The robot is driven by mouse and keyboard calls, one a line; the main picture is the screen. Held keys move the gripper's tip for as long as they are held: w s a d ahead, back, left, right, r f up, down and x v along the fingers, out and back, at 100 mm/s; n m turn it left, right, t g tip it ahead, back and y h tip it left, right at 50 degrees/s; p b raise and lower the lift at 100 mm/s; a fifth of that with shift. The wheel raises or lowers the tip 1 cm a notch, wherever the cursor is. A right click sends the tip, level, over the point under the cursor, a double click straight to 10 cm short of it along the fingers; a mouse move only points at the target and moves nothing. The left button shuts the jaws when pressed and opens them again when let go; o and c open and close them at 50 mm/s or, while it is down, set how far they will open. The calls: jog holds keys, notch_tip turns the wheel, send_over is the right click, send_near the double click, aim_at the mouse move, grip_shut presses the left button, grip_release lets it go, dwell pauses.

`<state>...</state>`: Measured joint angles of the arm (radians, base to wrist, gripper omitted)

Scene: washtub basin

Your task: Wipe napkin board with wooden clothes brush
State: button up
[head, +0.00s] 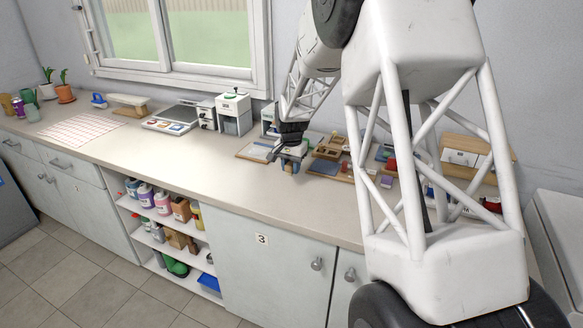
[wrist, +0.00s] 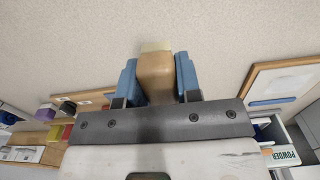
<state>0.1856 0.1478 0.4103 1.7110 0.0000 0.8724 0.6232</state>
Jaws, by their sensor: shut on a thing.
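My gripper (head: 289,164) is over the counter in the head view. In the wrist view its blue fingers (wrist: 159,80) are shut on a tan wooden block with a paler cream end, which looks like the wooden clothes brush (wrist: 157,75). The brush is hard to make out in the head view. A wood-edged board with a pale face (head: 246,152) lies just left of my gripper; it seems to be the napkin board. A wood-framed board (wrist: 262,84) with a blue strip shows at the right of the wrist view. I cannot tell whether the brush touches anything.
Several trays and small blocks (head: 328,150) crowd the counter right of my gripper. White boxes (head: 234,112) stand behind to the left. A red-checked sheet (head: 82,129) lies farther left. The counter's front strip (head: 200,157) is clear. A shelf of bottles (head: 163,204) is below.

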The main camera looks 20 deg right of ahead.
jog(key=w+a, duration=0.1)
jog(key=w, duration=0.3)
jog(key=w+a+r, duration=0.1)
jog(key=w, duration=0.3)
jog(key=w+a+r, duration=0.1)
jog(key=w, duration=0.3)
jog(key=shift+w+r, duration=0.15)
jog(key=shift+w, duration=0.2)
jog(key=w+a+r, duration=0.1)
jog(key=w+a, duration=0.2)
jog(key=w, duration=0.4)
jog(key=w+a+r, duration=0.1)
jog(key=w+a, duration=0.1)
jog(key=w, duration=0.4)
jog(key=shift+w+a, duration=0.4)
jog(key=shift+f, duration=0.1)
